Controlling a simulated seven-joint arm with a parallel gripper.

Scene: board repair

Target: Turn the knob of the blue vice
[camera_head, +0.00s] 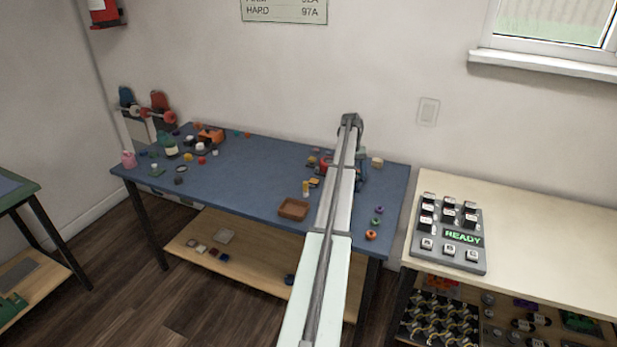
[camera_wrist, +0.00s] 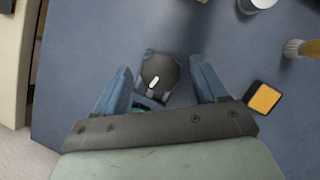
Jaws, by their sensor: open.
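In the wrist view, a dark, roughly round knob (camera_wrist: 161,74) with a short white mark shows below my gripper (camera_wrist: 160,68). The two blue-grey fingers stand apart, one on each side of the knob, with a visible gap to it. I cannot tell how far above or around it they are. In the head view, a blue thing, likely the blue vice (camera_head: 361,170), stands near the right end of the blue table and is partly hidden behind my arm. Most of the vice's body is hidden in the wrist view.
The blue table (camera_head: 230,175) holds a brown tray (camera_head: 293,209), several small coloured wheels at its right edge, and clutter at left. In the wrist view, a black-and-orange block (camera_wrist: 264,98) and a brush-like thing (camera_wrist: 300,48) lie right of the fingers. A button panel (camera_head: 447,235) stands on the right bench.

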